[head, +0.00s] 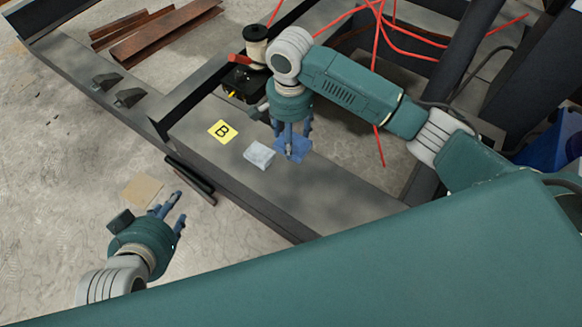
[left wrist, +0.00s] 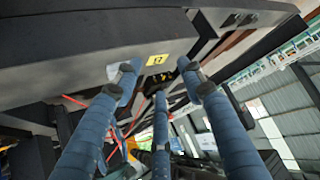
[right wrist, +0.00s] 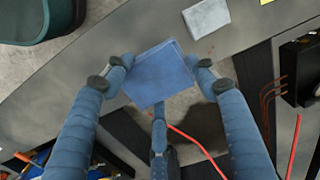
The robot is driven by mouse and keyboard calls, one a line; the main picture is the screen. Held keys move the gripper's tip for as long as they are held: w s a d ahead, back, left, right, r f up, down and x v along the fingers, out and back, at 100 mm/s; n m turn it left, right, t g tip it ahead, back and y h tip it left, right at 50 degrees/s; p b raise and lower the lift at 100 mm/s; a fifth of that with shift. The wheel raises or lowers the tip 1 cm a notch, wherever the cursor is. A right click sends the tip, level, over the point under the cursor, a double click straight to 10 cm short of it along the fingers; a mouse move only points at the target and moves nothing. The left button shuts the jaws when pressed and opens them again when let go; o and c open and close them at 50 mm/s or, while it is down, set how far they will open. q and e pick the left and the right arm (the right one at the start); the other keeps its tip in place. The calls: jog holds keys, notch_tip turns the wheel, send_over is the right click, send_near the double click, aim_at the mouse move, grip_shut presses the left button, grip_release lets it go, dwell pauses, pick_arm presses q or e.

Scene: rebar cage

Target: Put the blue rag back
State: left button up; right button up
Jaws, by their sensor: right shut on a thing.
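The blue rag (head: 294,149) is a folded square at the grey beam's top (head: 330,185). My right gripper (head: 290,135) points down on it from above. In the right wrist view the rag (right wrist: 158,76) lies between the fingertips (right wrist: 163,75), which are shut on its edges. Whether it touches the beam I cannot tell. A light grey folded rag (head: 259,155) lies on the beam just left of it, also in the right wrist view (right wrist: 207,18). A yellow "B" label (head: 222,132) is further left. My left gripper (head: 172,208) is open and empty, low over the floor side.
A black device (head: 242,82) with a cream spool (head: 256,45) stands behind the label. Red hoses (head: 378,80) run behind and right of my right arm. Rusty steel strips (head: 165,32) lie at the back left. A tan sheet (head: 141,191) lies on the floor.

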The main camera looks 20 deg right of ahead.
notch_tip(320, 180, down, 4)
jog(key=shift+r+b, duration=0.25)
jog(key=shift+b, duration=0.3)
pick_arm(q)
jog(key=w+d+r+t+h+b, duration=0.1)
jog(key=w+d+r+t+h, duration=0.15)
jog(key=w+r+t, duration=0.65)
pick_arm(e)
notch_tip(320, 180, down, 8)
jog(key=shift+r+b, duration=0.15)
jog(key=shift+b, duration=0.9)
jog(key=shift+f, duration=0.25)
notch_tip(320, 180, down, 4)
jog(key=shift+r+b, duration=0.15)
jog(key=shift+b, duration=0.75)
pick_arm(q)
jog(key=s+d+r+t+h, duration=0.1)
jog(key=s+r+t, duration=0.2)
jog(key=r, duration=0.8)
jog(key=s+d+r+t+h, duration=0.1)
jog(key=s+r+t, duration=0.3)
jog(key=r, duration=0.7)
jog(key=shift+m+t+h, duration=0.3)
jog(key=shift+m+h, duration=0.1)
jog(key=shift+h, duration=0.25)
